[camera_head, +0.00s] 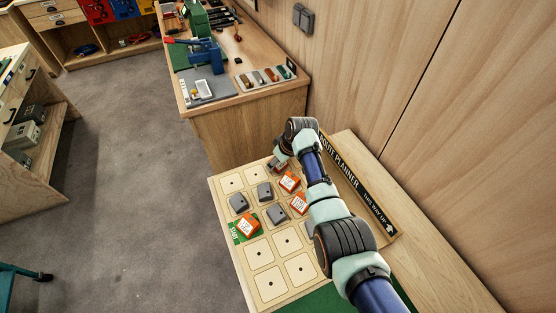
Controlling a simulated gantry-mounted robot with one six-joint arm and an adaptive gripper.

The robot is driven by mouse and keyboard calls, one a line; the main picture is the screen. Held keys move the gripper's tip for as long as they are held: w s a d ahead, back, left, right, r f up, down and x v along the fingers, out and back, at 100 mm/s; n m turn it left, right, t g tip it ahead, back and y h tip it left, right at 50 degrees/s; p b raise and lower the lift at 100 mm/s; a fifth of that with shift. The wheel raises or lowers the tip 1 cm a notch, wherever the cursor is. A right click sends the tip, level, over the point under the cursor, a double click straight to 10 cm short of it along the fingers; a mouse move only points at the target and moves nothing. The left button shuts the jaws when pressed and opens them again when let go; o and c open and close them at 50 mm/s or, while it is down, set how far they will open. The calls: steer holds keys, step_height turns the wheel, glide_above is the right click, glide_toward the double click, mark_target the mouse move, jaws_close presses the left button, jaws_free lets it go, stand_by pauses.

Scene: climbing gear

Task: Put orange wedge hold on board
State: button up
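The board (243,263) is a pale wooden panel of square cells on the table. Orange wedge-shaped holds with white labels sit on it: one on the green START cell (248,225), one near the middle (299,204), and one farther back (289,182). A bit of orange also shows under my gripper (280,163) at the board's far edge; whether it is held or resting on a cell is unclear. My wrist points down there, and the fingers are small, dark and partly hidden. Grey holds (265,192) sit in several other cells.
A sign reading "ROUTE PLANNER" (345,175) runs along the board's right side. My arm covers part of the board. Several near cells and two far-left cells are empty. A workbench (245,120) behind carries a tray of small coloured pieces (265,79) and a blue tool (207,55).

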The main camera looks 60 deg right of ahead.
steer(key=p+v, duration=0.4)
steer(key=v, duration=0.8)
steer(key=shift+r, duration=0.25)
steer(key=w+a+r+n+t, duration=0.1)
steer(key=w+a, duration=0.3)
steer(key=a, duration=0.4)
steer(key=w+a+r+t+h, duration=0.1)
steer(key=w+a, duration=0.3)
steer(key=a, duration=0.5)
steer(key=w+a+r+n+t, duration=0.1)
steer(key=w+a, duration=0.3)
steer(key=a, duration=0.4)
steer(key=s+a+r+t+y, duration=0.1)
steer(key=s+a+r, duration=0.3)
steer(key=a, duration=0.8)
steer(key=s+a+r+n+t+y, duration=0.1)
steer(key=s+a+r+t, duration=0.3)
steer(key=a, duration=0.8)
steer(key=shift+s+r, duration=0.15)
steer(key=shift+r, duration=0.5)
